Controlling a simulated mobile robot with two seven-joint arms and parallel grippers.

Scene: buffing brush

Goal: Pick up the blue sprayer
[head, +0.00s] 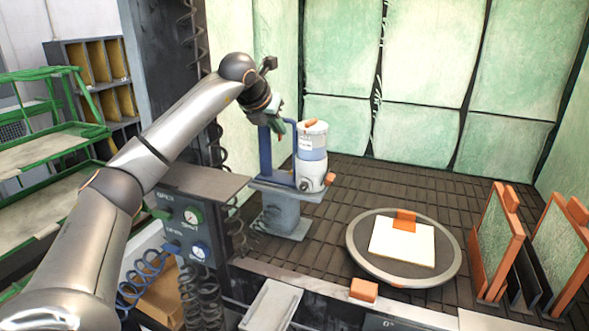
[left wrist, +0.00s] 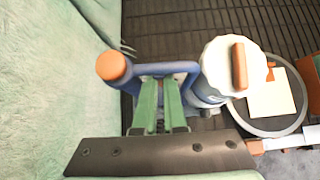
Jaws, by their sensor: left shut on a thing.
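The blue sprayer (head: 313,157) has a white tank with a blue band and a blue handle frame, and stands upright on a small grey stand (head: 284,217) at the back. In the left wrist view its white lid (left wrist: 222,66) with a brown grip and its blue handle (left wrist: 178,67) show from above. My left gripper (head: 281,128) reaches it from the upper left. In the left wrist view the green fingers (left wrist: 160,100) are shut on the blue handle, left of the white tank. My right gripper is in neither view.
A round turntable (head: 365,258) with a white square panel (head: 402,242) and an orange block lies right of the stand. Orange-framed panels (head: 497,243) stand at the far right. A gauge box (head: 190,215) is at the front left. Green padded walls close off the back.

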